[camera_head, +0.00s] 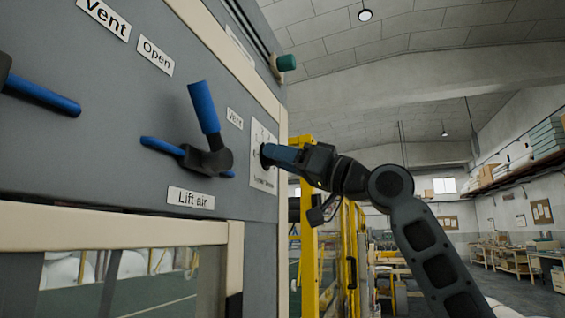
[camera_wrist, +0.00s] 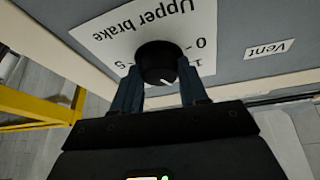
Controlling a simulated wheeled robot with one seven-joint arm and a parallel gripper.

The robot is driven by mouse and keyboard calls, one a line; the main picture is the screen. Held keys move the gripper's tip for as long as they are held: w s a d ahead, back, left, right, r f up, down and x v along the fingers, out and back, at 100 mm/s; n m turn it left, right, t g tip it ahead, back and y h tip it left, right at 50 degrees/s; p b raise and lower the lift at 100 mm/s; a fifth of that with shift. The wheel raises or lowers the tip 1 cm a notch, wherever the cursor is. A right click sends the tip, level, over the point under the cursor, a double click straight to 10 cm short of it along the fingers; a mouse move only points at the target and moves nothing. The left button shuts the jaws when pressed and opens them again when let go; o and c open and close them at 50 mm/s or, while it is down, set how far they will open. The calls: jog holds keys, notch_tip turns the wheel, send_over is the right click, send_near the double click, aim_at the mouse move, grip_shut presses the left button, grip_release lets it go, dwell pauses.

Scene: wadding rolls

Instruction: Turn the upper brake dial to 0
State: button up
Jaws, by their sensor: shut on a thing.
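The upper brake dial (camera_wrist: 157,63) is a round black knob on a white label plate (camera_wrist: 110,35) that reads "Upper brake" upside down in the wrist view. A short white mark on the dial faces the bottom of that view, slightly right. The 0 is printed to the dial's upper right, with a 1 below it and what looks like a 5 at left; other numbers are hidden behind my gripper. My gripper (camera_wrist: 159,78) has its dark blue fingers on either side of the dial, shut on it. In the head view, my gripper (camera_head: 276,154) reaches the label plate (camera_head: 264,175) from the right.
Blue-handled valve levers (camera_head: 204,110) stand out from the grey panel left of my gripper, above a "Lift air" sign (camera_head: 190,198). A green knob (camera_head: 287,62) projects above. Yellow framing (camera_head: 307,240) stands below and behind my gripper.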

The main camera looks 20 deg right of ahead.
jog(key=shift+w+d+r+n+g+y+b, duration=0.1)
jog(key=shift+n+g+y+b, duration=0.6)
jog(key=shift+n+g, duration=1.9)
jog(key=shift+w+d+r+n+g+y+b, duration=0.15)
jog(key=shift+n+g+y+b, duration=0.55)
jog(key=shift+n, duration=3.75)
jog(key=shift+w+d+f+n+g+y+b, duration=0.1)
jog(key=shift+n+g+y+b, duration=0.25)
jog(key=shift+n+g+y, duration=2.05)
jog(key=n+t+h, duration=0.1)
jog(key=n+h, duration=0.2)
jog(key=shift+t, duration=0.4)
jog(key=o, duration=1)
jog(key=shift+o, duration=0.2)
jog(key=b+v, duration=0.1)
jog(key=v, duration=0.6)
jog(key=shift+d, duration=0.4)
jog(key=shift+s, duration=0.15)
